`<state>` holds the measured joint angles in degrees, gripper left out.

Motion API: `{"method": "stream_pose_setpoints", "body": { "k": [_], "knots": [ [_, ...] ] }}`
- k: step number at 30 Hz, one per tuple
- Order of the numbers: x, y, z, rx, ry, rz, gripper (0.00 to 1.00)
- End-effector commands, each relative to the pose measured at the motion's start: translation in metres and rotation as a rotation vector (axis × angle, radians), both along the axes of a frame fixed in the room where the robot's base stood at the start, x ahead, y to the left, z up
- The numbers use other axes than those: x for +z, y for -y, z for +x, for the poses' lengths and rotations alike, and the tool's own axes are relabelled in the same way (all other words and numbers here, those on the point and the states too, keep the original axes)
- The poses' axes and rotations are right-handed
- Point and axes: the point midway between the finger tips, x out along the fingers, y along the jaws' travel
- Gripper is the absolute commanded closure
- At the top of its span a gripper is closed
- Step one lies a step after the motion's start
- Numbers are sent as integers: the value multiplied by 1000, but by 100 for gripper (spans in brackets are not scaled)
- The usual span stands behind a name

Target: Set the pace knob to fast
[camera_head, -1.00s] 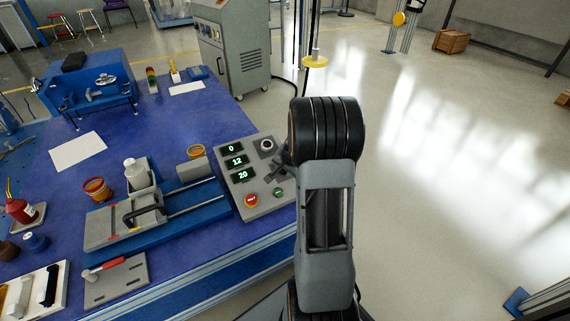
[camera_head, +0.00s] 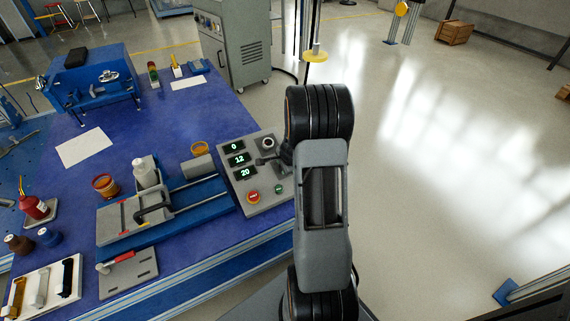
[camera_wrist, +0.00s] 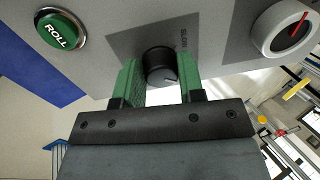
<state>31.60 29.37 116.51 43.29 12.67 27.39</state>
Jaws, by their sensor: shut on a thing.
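The pace knob (camera_wrist: 161,66) is a round black knob with a pale pointer line, on a dark plate of the grey control panel (camera_head: 224,191). Lettering that seems to read SLOW stands beside the knob in the wrist view. My gripper (camera_wrist: 158,80) has its green fingers on either side of the knob, shut on it. In the head view my gripper (camera_head: 268,161) is small and dark over the panel, and the knob is hidden there. The panel's displays (camera_head: 240,159) read 0, 12 and 20.
A green ROLL button (camera_wrist: 61,30) and a white-rimmed dial with a red needle (camera_wrist: 287,29) flank the knob. A red button (camera_head: 253,197) is on the panel's near side. Open floor lies right.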

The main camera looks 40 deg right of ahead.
Motion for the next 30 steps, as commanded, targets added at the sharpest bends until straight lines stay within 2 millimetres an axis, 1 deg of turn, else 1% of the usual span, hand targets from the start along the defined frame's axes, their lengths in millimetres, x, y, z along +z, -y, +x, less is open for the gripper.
{"method": "stream_pose_setpoints", "body": {
  "k": [14,15,21,22,23,30],
  "knots": [
    [-1,0,0,-12,-1,6,88],
    [-1,0,0,-12,-1,6,61],
    [0,0,0,-11,0,5,42],
    [0,0,0,-11,0,5,39],
    [0,0,0,-11,0,5,38],
    [2,0,-1,-10,1,4,38]
  ]
}}
